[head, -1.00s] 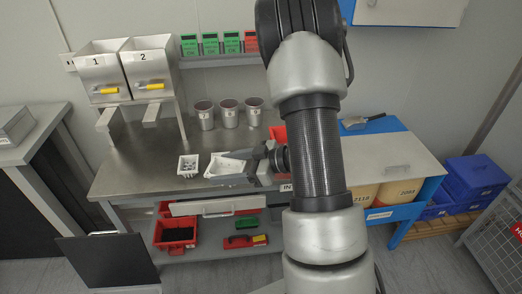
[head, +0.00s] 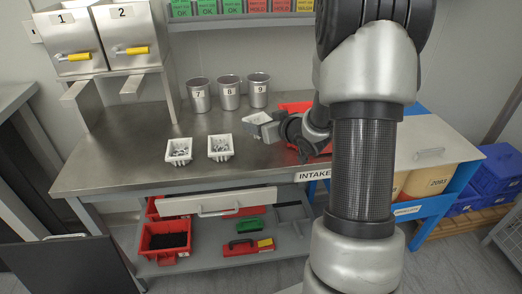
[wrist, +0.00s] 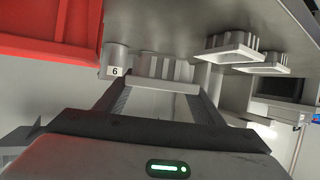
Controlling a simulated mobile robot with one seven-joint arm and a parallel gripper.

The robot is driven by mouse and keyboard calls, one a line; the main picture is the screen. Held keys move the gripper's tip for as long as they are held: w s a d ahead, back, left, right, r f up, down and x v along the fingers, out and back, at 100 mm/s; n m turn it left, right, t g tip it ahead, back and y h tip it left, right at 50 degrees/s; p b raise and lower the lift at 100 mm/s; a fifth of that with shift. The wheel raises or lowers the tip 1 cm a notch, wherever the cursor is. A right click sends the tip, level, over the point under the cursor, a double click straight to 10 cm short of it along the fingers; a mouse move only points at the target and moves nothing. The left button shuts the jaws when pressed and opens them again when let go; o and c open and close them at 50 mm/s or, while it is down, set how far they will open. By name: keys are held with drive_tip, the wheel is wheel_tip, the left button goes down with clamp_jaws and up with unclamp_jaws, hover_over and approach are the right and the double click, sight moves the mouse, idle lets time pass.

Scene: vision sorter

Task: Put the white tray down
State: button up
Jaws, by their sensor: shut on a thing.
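My gripper (head: 265,131) is shut on a white tray (head: 256,118) over the right part of the steel bench, in front of the cup marked 9. In the wrist view the ribbed side of this tray (wrist: 165,67) shows between the fingertips of my gripper (wrist: 163,90). The gripper hides part of the tray in the head view. I cannot tell whether its base touches the bench. Two other white trays, one at left (head: 179,151) and one nearer the gripper (head: 220,147), stand on the bench with small parts in them.
Metal cups 7 (head: 199,96), 8 (head: 229,93) and 9 (head: 258,91) stand behind on the bench (head: 120,150). A red bin (wrist: 50,35) is close beside the gripper. Two hoppers (head: 105,40) stand at left. The bench's left front is clear.

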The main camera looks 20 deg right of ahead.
sight(261, 149)
wheel_tip(261, 149, down, 7)
drive_tip(key=shift+r+b, duration=0.2)
drive_tip(key=shift+b, duration=0.65)
drive_tip(key=shift+f, duration=0.1)
drive_tip(key=shift+f, duration=0.15)
drive_tip(key=o, duration=0.9)
drive_tip(key=shift+r, duration=0.4)
drive_tip(key=p+v, duration=0.2)
drive_tip(key=v, duration=0.9)
drive_tip(key=shift+s, duration=0.4)
drive_tip(key=shift+r, duration=0.1)
